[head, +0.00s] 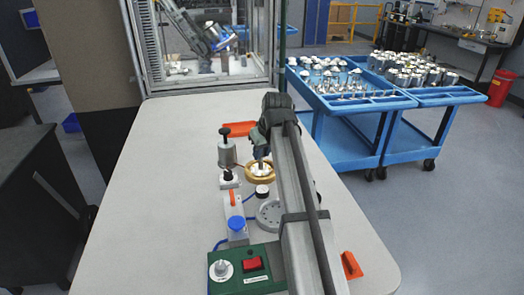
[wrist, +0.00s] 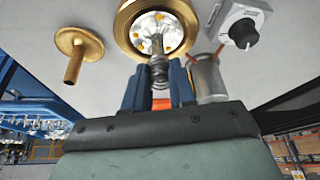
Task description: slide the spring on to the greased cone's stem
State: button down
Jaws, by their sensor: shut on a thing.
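My gripper (wrist: 158,84) has its two blue fingers shut on the spring (wrist: 158,68), a small grey coil at the fingertips in the wrist view. Beyond it is a brass ring (wrist: 125,30) with a pale, yellow-spotted piece (wrist: 148,22) inside, which looks like the greased cone. A grey metal stem (wrist: 157,44) shows in line with the spring. I cannot tell whether the spring is around the stem or just above it. In the head view my gripper (head: 261,160) points down over the ring (head: 249,178); the spring is too small to make out there.
A brass disc with a stem (wrist: 76,52) and a grey cylinder (wrist: 208,75) stand beside the ring. The table's left side is clear.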

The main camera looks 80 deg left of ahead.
jog(key=shift+c, duration=1.9)
grip_release()
jog(key=shift+r, duration=0.1)
jog(key=shift+r, duration=3.95)
